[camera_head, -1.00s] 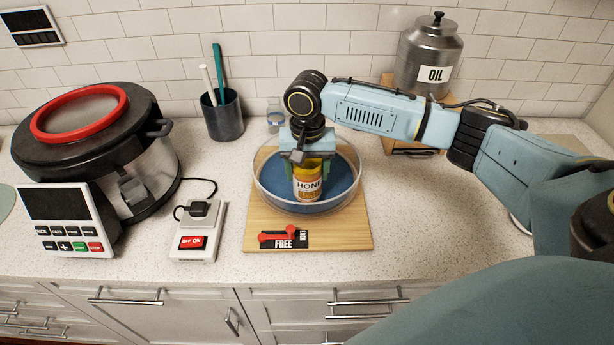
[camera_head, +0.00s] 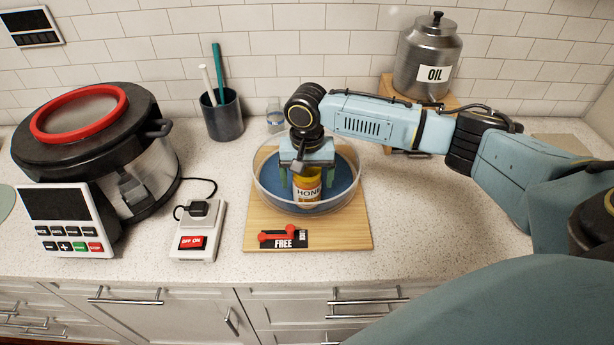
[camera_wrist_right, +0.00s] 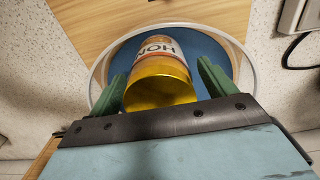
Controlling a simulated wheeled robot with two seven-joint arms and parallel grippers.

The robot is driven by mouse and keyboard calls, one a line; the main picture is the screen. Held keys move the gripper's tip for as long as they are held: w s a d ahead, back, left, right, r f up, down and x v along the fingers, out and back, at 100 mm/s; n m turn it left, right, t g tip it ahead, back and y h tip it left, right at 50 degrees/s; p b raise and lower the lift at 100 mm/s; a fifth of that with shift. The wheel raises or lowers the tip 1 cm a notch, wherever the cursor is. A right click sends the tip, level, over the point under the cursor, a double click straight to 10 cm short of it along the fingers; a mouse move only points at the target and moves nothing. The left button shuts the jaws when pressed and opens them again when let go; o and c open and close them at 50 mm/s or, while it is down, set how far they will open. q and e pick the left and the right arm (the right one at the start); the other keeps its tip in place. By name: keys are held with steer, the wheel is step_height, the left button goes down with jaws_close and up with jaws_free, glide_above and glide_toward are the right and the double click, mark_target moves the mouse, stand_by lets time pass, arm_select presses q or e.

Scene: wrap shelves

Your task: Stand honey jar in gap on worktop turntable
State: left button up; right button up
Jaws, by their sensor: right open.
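The honey jar (camera_head: 308,187) has a yellow-gold top and a white HONEY label. It stands upright on the blue surface of the turntable (camera_head: 340,187), inside its clear rim. My right gripper (camera_head: 306,178) is above and around the jar, its green fingers open on either side. In the right wrist view the jar (camera_wrist_right: 160,82) lies between the open fingertips (camera_wrist_right: 162,85), with a visible space on at least one side. The jar's base is partly hidden by the clear rim. My left gripper is not in view.
The turntable sits on a wooden board (camera_head: 350,235) with a red lever (camera_head: 280,235) and FREE label at the front. A switch box (camera_head: 198,235) and large cooker (camera_head: 110,150) stand left. A utensil cup (camera_head: 222,115) and oil canister (camera_head: 428,60) stand behind.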

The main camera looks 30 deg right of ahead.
steer(key=shift+r, duration=0.15)
step_height(320, 180, up, 12)
stand_by(0.3)
